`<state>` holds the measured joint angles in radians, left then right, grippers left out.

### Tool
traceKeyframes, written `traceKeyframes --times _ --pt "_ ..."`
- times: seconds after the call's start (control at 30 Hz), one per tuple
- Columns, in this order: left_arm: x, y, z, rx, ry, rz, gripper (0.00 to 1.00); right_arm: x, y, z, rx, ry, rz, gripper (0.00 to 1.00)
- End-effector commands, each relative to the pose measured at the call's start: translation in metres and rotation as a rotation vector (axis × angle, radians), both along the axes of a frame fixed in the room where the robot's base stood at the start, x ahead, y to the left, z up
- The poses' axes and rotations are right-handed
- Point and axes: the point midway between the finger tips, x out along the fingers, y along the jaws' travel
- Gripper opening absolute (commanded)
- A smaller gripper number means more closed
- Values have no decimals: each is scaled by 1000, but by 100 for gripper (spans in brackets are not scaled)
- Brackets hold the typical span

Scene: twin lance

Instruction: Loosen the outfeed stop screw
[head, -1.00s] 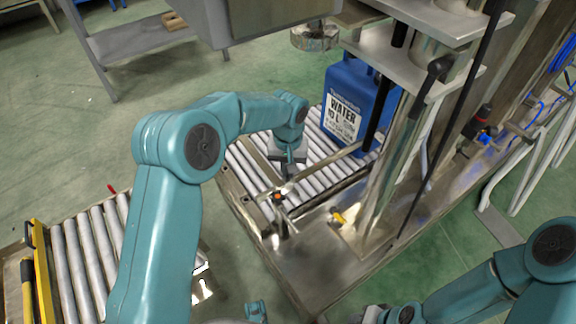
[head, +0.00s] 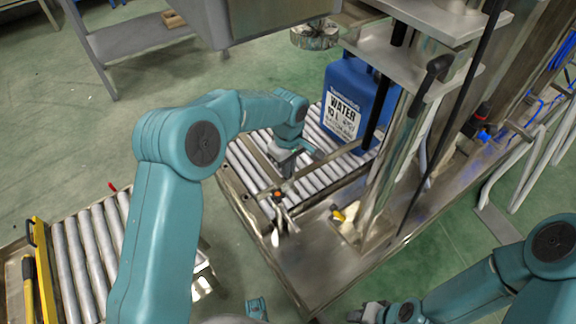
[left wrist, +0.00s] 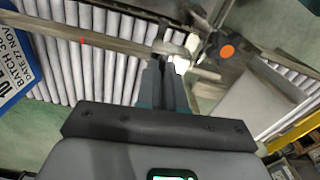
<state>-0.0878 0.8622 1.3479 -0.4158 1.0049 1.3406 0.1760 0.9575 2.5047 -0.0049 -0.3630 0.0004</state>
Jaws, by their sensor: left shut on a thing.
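The outfeed stop screw, with an orange cap (head: 277,194) and metal arms, stands at the near end of the right-hand roller conveyor. In the left wrist view its orange cap (left wrist: 227,51) lies right of my fingertips. My left gripper (head: 286,174) reaches down just above and behind the cap in the head view. It is shut on what looks like an arm of the screw handle; the left wrist view shows metal (left wrist: 172,47) at the fingertips (left wrist: 165,62). The exact contact is small and blurred. My right gripper (head: 366,313) is low at the bottom edge, partly cut off.
A blue water jug (head: 350,105) stands on the rollers behind a metal guide bar (head: 325,160). A steel machine column (head: 400,150) rises to the right. Another roller conveyor (head: 85,250) is at lower left. Green floor (head: 170,90) lies open between.

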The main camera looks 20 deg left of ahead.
Motion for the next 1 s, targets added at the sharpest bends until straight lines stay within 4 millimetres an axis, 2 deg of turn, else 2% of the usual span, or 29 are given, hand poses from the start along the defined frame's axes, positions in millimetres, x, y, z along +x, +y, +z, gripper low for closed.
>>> traceKeyframes --times 0.23,0.7,0.73,0.8,1.0 --pt "1 1 1 1 -5 59 0 0 0 0 0 0 0 43" --pt "1 1 1 1 -5 69 0 0 0 0 0 0 0 43" --pt "1 1 1 1 -5 69 17 0 0 0 0 0 0 43" --pt "1 1 1 2 -5 69 33 0 0 0 0 0 0 43" --pt "1 1 1 1 -2 69 33 0 0 0 0 0 0 43"
